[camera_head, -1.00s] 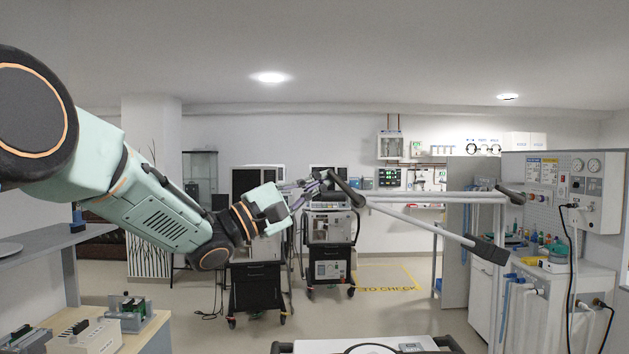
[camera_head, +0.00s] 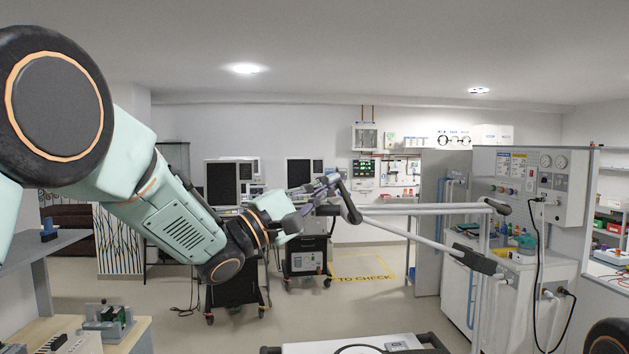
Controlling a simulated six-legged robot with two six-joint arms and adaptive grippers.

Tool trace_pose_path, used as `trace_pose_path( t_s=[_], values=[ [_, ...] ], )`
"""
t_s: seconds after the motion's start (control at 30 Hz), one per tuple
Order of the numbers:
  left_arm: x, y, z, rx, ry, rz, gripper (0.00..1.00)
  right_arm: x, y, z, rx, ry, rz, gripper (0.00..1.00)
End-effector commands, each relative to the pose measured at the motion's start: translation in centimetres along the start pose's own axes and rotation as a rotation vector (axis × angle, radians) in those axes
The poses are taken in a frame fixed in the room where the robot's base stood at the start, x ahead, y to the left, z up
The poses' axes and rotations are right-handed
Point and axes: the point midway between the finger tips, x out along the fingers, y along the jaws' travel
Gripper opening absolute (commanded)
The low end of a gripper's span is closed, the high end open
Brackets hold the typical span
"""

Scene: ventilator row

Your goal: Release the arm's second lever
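The jointed support arm has pale tubes (camera_head: 425,209) and dark joint pieces, and stretches across the middle of the view. Its left end has a dark, slanted lever-like piece (camera_head: 351,209). Another dark joint (camera_head: 497,207) is at the upper tube's right end, and a dark end piece (camera_head: 475,259) is on the lower tube. My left gripper (camera_head: 325,188) is at the left end of the support arm, right by the dark piece. Its fingers overlap that piece, so contact and finger opening cannot be told. My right gripper is out of view.
Ventilators on carts (camera_head: 306,256) stand behind my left gripper. A cart top (camera_head: 350,346) is at the bottom centre. A test bench with a gauge panel (camera_head: 553,190) is on the right, a shelf (camera_head: 60,243) on the left. Open floor (camera_head: 350,300) lies between.

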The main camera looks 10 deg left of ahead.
Motion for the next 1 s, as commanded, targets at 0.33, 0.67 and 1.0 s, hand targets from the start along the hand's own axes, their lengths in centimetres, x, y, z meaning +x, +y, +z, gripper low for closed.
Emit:
trace_pose_path(
  t_s=[0.33,0.67,1.0],
  values=[
    [1.9,0.2,1.1,0.011,-0.002,-0.02,0.0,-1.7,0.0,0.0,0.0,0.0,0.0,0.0],
    [3.2,0.0,1.7,0.055,-0.001,-0.128,0.0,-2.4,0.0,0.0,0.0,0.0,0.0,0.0],
    [4.6,-0.3,2.2,0.053,-0.002,-0.126,0.0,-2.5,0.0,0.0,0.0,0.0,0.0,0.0]
  ],
)
